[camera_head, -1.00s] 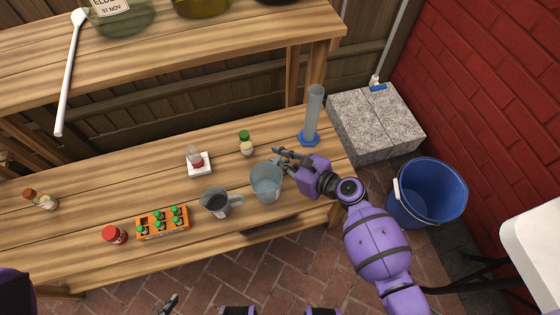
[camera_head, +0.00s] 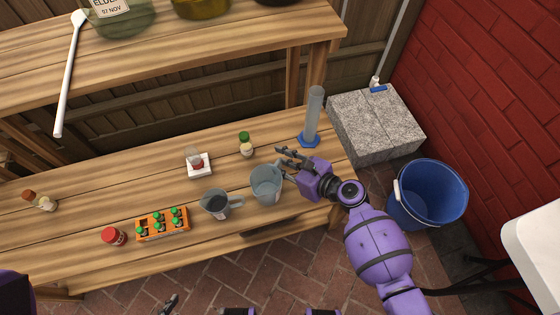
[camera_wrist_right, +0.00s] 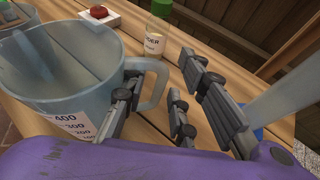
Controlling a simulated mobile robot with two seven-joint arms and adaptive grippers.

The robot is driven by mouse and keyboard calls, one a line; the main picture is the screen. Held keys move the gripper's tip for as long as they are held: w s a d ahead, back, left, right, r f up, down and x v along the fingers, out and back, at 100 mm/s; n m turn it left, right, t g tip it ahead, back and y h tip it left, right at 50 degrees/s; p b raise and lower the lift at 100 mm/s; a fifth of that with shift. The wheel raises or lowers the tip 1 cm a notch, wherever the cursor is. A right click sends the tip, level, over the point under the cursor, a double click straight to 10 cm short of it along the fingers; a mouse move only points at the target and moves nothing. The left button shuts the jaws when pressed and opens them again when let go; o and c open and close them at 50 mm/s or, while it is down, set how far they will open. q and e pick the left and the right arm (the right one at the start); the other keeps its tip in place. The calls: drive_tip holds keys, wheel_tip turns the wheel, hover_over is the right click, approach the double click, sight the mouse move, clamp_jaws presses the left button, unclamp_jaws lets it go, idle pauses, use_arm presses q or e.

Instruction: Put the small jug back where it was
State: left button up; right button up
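A clear grey jug (camera_head: 266,186) stands upright on the lower bench, near its right end; I cannot tell for sure whether it is the small jug. My right gripper (camera_head: 284,160) is open at its handle side. In the right wrist view, the jug (camera_wrist_right: 60,85) shows printed volume marks, and its handle (camera_wrist_right: 157,88) lies between my spread fingers (camera_wrist_right: 163,70).
A green-capped bottle (camera_head: 246,147) and a measuring cylinder (camera_head: 312,118) stand behind the jugs. A white block with a red top (camera_head: 199,165), an orange bottle crate (camera_head: 163,233) and a red-lidded jar (camera_head: 114,236) are left. A blue bucket (camera_head: 428,192) stands right.

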drive_tip(key=p+v, duration=0.1)
drive_tip(key=v, duration=1)
drive_tip(key=shift+s+d+p, duration=0.15)
drive_tip(key=shift+d+p, duration=0.05)
drive_tip(key=shift+p, duration=0.2)
drive_tip(key=shift+r, duration=0.15)
drive_tip(key=s+d+f+n+h, duration=0.2)
drive_tip(key=s+f+n, duration=0.15)
drive_tip(key=s, duration=0.25)
drive_tip(key=s+d+f+n+g+h, duration=0.1)
drive_tip(key=s+f+n+h, duration=0.1)
drive_tip(key=s+f+n, duration=0.3)
drive_tip(key=s+d+f+n+h, duration=0.1)
drive_tip(key=s+d+n, duration=0.15)
drive_tip(key=s, duration=0.45)
drive_tip(key=s+d+r+n+h, duration=0.1)
drive_tip(key=s+d+n+h, duration=0.1)
drive_tip(key=s+n, duration=0.5)
drive_tip(key=s+d+r+n+h, duration=0.2)
drive_tip(key=s+d+n+h, duration=0.1)
drive_tip(key=s+n, duration=0.5)
drive_tip(key=shift+d+r+n+g+h, duration=0.2)
drive_tip(key=shift+d+n+g+h, duration=0.15)
drive_tip(key=shift+d, duration=0.45)
